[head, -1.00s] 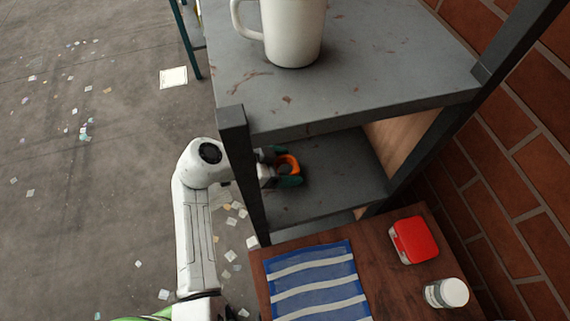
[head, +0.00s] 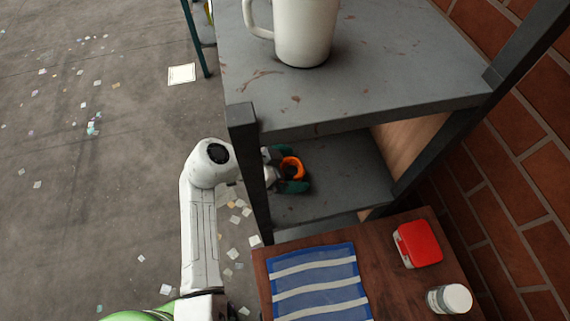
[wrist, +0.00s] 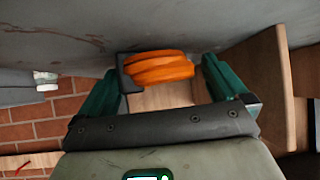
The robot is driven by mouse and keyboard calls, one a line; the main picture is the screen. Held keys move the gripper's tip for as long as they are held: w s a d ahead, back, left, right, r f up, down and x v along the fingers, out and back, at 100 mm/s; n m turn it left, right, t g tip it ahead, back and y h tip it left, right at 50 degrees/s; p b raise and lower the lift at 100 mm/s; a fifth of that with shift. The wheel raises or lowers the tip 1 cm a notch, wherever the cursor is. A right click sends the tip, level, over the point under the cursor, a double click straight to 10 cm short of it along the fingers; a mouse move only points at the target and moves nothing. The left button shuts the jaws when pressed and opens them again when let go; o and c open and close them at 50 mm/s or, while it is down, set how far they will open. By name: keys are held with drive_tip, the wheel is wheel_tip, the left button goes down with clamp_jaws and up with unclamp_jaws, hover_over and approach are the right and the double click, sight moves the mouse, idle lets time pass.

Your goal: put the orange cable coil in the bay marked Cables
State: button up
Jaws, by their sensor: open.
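The orange cable coil (head: 291,166) is on the lower grey shelf (head: 345,170) in the head view, near its left front post. My gripper (head: 287,170) reaches in past that post, with its green fingers open on either side of the coil. In the wrist view the orange coil (wrist: 158,68) lies between the fingertips of my gripper (wrist: 160,82), against the grey shelf surface. A dark angled piece (wrist: 130,74) shows at the coil's left side. Whether the coil touches a finger is unclear. No bay marking can be read in either view.
A white mug (head: 303,35) stands on the upper shelf (head: 375,75), above the coil's level. The dark post (head: 249,165) is close beside my arm. A wooden table (head: 400,290) holds a striped cloth (head: 318,285), a red-lidded box (head: 417,243) and a white-lidded jar (head: 450,299).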

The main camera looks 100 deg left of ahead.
drive_tip(key=b+v, duration=0.2)
drive_tip(key=v, duration=1)
idle(0.3)
